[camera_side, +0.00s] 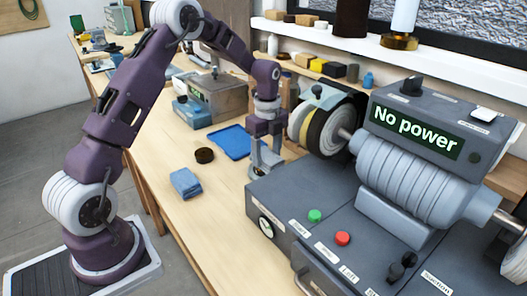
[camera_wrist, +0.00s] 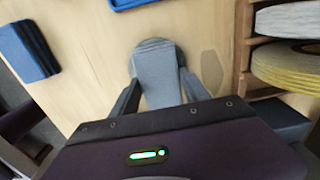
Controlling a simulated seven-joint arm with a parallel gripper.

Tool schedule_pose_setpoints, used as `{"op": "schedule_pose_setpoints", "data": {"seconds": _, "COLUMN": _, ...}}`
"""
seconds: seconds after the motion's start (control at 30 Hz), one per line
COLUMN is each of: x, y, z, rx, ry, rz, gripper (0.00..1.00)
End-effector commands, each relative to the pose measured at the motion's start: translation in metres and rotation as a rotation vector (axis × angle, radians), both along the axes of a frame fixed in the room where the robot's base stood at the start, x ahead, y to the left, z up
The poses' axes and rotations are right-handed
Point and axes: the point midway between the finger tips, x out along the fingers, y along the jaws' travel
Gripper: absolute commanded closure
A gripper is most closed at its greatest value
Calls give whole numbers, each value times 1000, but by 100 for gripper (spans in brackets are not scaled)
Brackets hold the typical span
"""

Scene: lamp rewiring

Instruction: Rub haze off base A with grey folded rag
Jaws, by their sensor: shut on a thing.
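My gripper (camera_side: 265,158) points down at the bench beside the grey machine's left end. In the wrist view my gripper (camera_wrist: 158,78) has its two grey fingers on either side of a grey folded rag (camera_wrist: 156,62), and it is shut on the rag. A brass-coloured round base (camera_side: 399,41) stands on the window shelf.
The grey machine (camera_side: 290,190) with its wheel (camera_side: 325,125) is close on the right; its display reads "No power". A blue folded cloth (camera_side: 186,183), a dark round tin (camera_side: 205,155) and a blue tray (camera_side: 231,142) lie to the left. The front bench top is clear.

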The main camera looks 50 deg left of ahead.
Motion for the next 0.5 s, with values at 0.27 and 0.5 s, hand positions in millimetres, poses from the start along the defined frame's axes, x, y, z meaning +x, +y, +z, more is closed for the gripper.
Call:
{"op": "schedule_pose_setpoints", "data": {"seconds": 0.27, "x": -1, "y": -16, "z": -1, "rx": -2, "ry": 2, "rz": 0, "gripper": 84}}
{"op": "schedule_pose_setpoints", "data": {"seconds": 0.5, "x": -1, "y": 2, "z": -1, "rx": -1, "ry": 2, "rz": 1, "gripper": 84}}
